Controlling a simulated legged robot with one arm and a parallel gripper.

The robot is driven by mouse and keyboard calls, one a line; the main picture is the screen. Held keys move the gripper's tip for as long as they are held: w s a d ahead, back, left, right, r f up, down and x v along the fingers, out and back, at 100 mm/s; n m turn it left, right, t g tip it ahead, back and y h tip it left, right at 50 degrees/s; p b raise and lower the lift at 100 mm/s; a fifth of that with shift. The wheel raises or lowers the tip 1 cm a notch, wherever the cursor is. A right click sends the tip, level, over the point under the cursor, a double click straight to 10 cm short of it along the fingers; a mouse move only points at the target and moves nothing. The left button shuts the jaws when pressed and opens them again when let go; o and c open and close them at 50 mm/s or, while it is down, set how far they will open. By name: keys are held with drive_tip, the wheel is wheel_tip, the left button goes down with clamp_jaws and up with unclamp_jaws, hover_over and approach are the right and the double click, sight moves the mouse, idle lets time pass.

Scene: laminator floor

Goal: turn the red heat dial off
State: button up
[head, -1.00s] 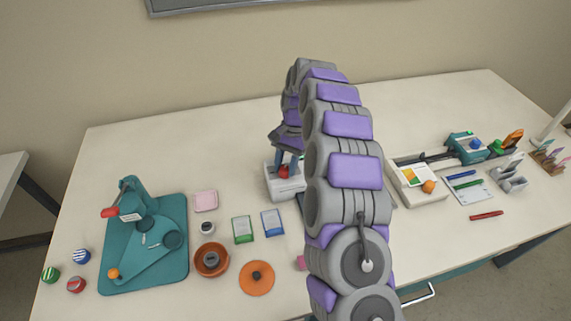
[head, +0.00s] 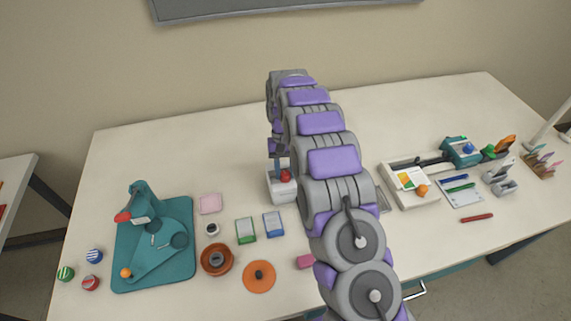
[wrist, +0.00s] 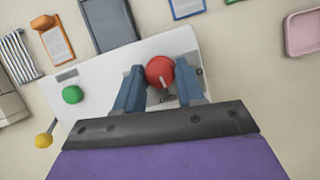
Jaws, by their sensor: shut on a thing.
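The red heat dial (wrist: 160,72) sits on the white laminator (wrist: 110,68) and carries a pale pointer mark. In the head view the dial (head: 286,175) shows on the laminator's near top, just below my gripper. My gripper (wrist: 161,80) has its two blue fingers on either side of the dial and is shut on it. In the head view my gripper (head: 281,166) is partly hidden behind my arm. A green button (wrist: 72,95) and a yellow-knobbed lever (wrist: 44,140) also show on the laminator in the wrist view. My arm hides much of the laminator in the head view.
A teal die-cutting base (head: 182,280) stands at left. A green-edged card (head: 246,231) and a blue-edged card (head: 273,224) lie in front of the laminator. The back of the table is clear.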

drive_tip(key=n+h+p, duration=0.1)
drive_tip(key=n+p, duration=0.1)
drive_tip(key=n+t+h+p, duration=0.1)
drive_tip(key=n+p, duration=0.1)
drive_tip(key=n, duration=0.1)
drive_tip(key=shift+a+r+n, duration=0.2)
drive_tip(key=shift+n, duration=0.1)
drive_tip(key=n+t+h+p, duration=0.1)
drive_tip(key=n+p, duration=0.2)
drive_tip(key=n, duration=0.1)
drive_tip(key=shift+s+a+f+n, duration=0.1)
drive_tip(key=shift+n, duration=0.3)
drive_tip(key=shift+t, duration=0.3)
drive_tip(key=o, duration=1)
drive_tip(key=shift+f, duration=0.1)
drive_tip(key=shift+a+p+v, duration=0.2)
drive_tip(key=shift+p+v, duration=0.2)
drive_tip(key=shift+v, duration=3.9)
drive_tip(key=shift+a+p+v, duration=0.2)
drive_tip(key=shift+p+v, duration=0.15)
drive_tip(key=shift+v, duration=4)
drive_tip(key=shift+f, duration=0.15)
